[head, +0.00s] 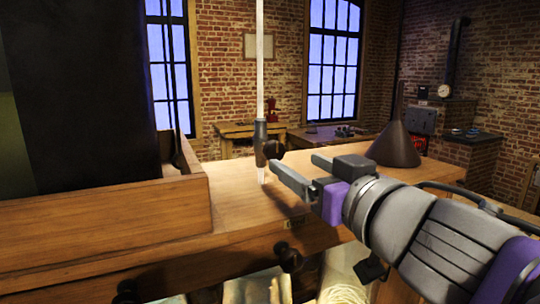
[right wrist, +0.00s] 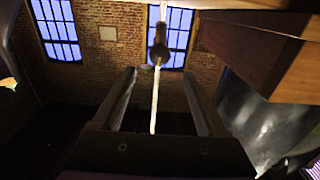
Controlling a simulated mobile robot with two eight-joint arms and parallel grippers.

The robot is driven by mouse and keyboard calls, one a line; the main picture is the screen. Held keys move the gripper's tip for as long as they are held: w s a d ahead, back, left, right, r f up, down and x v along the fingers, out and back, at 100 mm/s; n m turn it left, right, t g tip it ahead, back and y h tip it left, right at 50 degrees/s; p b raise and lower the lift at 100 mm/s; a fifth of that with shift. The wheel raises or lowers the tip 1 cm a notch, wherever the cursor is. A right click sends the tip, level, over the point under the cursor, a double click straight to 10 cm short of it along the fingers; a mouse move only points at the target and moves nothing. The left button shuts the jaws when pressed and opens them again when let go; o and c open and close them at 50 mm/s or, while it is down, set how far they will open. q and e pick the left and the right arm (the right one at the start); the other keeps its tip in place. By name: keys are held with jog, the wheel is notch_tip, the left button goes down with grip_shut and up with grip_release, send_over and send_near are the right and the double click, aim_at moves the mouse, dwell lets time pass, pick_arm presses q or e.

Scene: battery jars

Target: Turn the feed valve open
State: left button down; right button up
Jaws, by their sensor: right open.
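The feed valve (head: 261,140) is a grey fitting at the lower end of a pale vertical tube, with a dark round knob (head: 273,149) on its right side. A thin clear tip hangs below it, over the wooden bench. My right gripper (head: 294,164) reaches in from the right, with its fingertips close to the knob. It is open and empty. In the right wrist view the dark knob (right wrist: 158,52) shows beyond and between the two spread fingers (right wrist: 158,82). I cannot tell whether either finger touches it. My left gripper is not in view.
A dark cone-shaped funnel (head: 397,148) stands on the wooden bench (head: 243,205) behind my right arm. A wooden-sided box with a large dark panel (head: 85,95) fills the left. Dark knobs (head: 288,257) stick out from the bench front. Bare bench lies around the valve.

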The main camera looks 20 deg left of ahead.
aim_at(277, 150)
jog(key=p+x, duration=0.1)
jog(key=x, duration=0.9)
jog(key=shift+d+p, duration=0.1)
jog(key=shift+p, duration=0.3)
grip_shut()
